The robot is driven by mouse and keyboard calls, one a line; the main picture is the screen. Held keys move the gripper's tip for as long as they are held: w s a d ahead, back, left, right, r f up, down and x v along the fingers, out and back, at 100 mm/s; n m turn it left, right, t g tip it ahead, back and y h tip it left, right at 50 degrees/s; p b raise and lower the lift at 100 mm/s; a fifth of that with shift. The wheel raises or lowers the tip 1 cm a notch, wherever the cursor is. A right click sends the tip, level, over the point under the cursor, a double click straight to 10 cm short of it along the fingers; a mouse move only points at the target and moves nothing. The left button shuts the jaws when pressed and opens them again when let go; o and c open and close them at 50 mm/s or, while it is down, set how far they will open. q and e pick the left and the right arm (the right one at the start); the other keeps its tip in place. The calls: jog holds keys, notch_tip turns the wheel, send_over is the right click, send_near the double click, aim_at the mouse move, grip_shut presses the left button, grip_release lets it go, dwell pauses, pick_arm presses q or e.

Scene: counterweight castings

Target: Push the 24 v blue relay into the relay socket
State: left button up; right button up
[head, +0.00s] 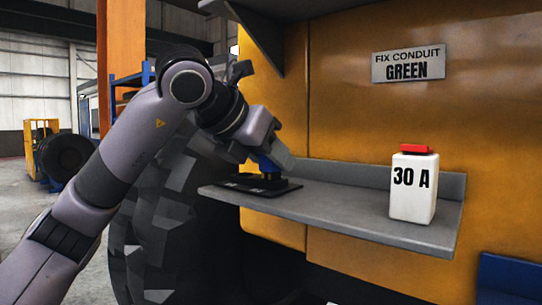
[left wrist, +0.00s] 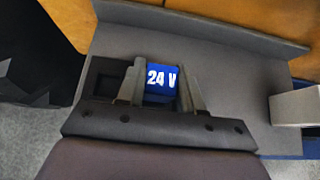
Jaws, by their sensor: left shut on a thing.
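The blue relay (head: 266,163), marked 24 V in the left wrist view (left wrist: 162,79), is between the fingers of my left gripper (left wrist: 161,90). That gripper (head: 277,157) is shut on the relay and tilts down over the left end of the grey shelf. The dark, flat relay socket (head: 255,189) lies on the shelf right under the relay. Part of it shows left of the fingers in the left wrist view (left wrist: 104,77). The relay's lower end is at or just above the socket; I cannot tell how deep it sits. My right gripper is not in view.
A white block (head: 413,188) marked 30 A, with a red top, stands on the right part of the grey shelf (head: 340,208). The shelf between it and the socket is clear. A low ledge and an orange panel with a sign (head: 408,66) stand behind.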

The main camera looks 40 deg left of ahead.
aim_at(266, 157)
pick_arm(q)
jog(key=shift+f+b, duration=0.45)
jog(key=shift+f, duration=0.15)
jog(key=o, duration=1.1)
jog(key=shift+d, duration=0.1)
jog(key=v, duration=0.6)
jog(key=shift+r, duration=0.2)
jog(key=shift+s+r, duration=0.3)
jog(key=shift+s, duration=0.2)
